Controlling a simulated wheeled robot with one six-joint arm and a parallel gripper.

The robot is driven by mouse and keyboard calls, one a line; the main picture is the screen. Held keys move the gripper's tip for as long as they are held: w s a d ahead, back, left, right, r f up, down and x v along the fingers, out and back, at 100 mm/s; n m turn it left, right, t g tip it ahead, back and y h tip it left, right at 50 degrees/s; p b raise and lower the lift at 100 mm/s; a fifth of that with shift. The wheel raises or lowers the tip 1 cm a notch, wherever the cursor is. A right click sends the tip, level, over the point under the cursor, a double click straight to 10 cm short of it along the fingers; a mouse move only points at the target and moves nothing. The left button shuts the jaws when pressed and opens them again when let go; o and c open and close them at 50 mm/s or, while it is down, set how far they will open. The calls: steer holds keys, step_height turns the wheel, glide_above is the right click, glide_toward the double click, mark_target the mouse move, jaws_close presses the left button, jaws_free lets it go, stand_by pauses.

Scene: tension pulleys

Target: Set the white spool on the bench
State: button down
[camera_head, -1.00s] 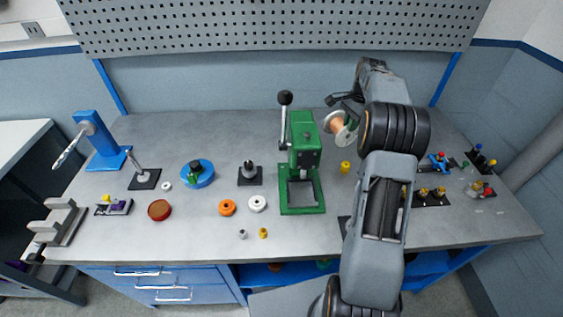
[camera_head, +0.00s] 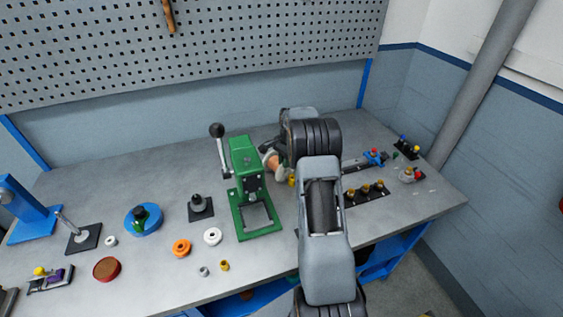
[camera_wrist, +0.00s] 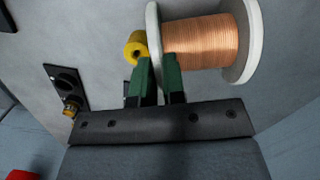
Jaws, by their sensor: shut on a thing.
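The white spool (camera_wrist: 200,42), wound with copper wire, lies sideways at the top right of the wrist view. My gripper (camera_wrist: 159,72), with green fingers, is shut on the rim of its left white flange. In the head view, part of the spool (camera_head: 270,158) shows just right of the green press, with my arm hiding the rest.
A yellow cylinder (camera_wrist: 136,46) stands close left of the spool in the wrist view. The green press (camera_head: 247,185) stands left of the spool in the head view. A black strip with brass parts (camera_head: 366,193) lies to the right. The bench's back strip looks clear.

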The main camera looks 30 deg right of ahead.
stand_by(0.3)
steer(key=shift+f, duration=0.2)
steer(key=c, duration=1.2)
jaws_free()
